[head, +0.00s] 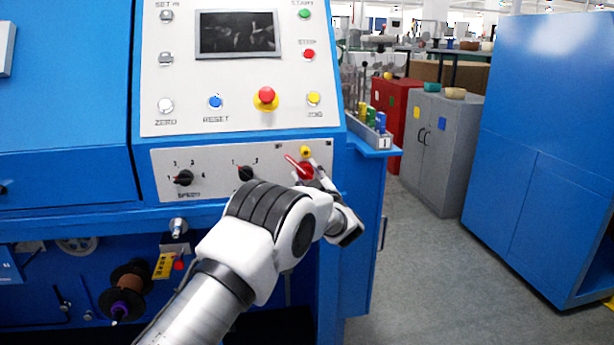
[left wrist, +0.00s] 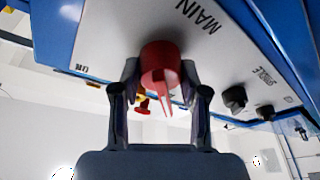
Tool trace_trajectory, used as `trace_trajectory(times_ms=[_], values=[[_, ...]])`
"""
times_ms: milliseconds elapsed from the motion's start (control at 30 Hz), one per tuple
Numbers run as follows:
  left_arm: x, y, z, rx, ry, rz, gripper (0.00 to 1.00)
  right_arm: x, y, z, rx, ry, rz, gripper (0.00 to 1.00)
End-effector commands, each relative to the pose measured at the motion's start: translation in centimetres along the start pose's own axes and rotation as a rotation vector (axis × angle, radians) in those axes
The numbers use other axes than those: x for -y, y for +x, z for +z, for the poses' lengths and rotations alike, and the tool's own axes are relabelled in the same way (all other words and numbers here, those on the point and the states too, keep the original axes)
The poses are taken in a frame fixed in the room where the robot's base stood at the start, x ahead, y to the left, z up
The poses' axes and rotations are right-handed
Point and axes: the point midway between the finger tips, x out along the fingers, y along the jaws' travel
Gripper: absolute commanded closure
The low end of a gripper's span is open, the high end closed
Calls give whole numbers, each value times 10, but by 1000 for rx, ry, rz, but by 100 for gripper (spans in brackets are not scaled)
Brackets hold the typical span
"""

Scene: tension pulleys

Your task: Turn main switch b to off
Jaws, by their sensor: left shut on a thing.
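The red main switch knob (head: 304,169) is on the right of the grey lower panel of the blue machine. In the left wrist view the red knob (left wrist: 160,62) shows large, under the word MAIN, with its pointer toward the camera's lower side. My left gripper (head: 310,176) reaches it from below right. In the wrist view my left gripper (left wrist: 160,82) has one finger on each side of the knob and is shut on it. The gripper and wrist partly hide the switch and its markings in the head view. My right gripper is not seen.
Two black rotary knobs, one the speed knob (head: 184,178), are left on the same panel. A red emergency button (head: 266,96) and several small buttons are above. A shelf with coloured items (head: 372,125) juts out at the right. Open floor (head: 420,270) lies right of the machine.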

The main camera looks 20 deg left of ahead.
Motion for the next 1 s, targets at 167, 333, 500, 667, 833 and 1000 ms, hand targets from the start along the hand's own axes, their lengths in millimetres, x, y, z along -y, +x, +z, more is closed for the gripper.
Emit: trace_trajectory(times_ms=[167,333,500,667,833,1000], values=[[-1,0,0,1,-13,-3,100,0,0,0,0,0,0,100],[-1,0,0,1,-14,-3,100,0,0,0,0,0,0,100],[-1,0,0,1,-13,-3,45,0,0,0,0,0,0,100],[0,0,0,1,-13,-3,45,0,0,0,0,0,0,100],[-1,-2,0,1,-12,-3,45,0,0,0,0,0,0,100],[-2,-25,0,3,-9,-1,45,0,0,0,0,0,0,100]])
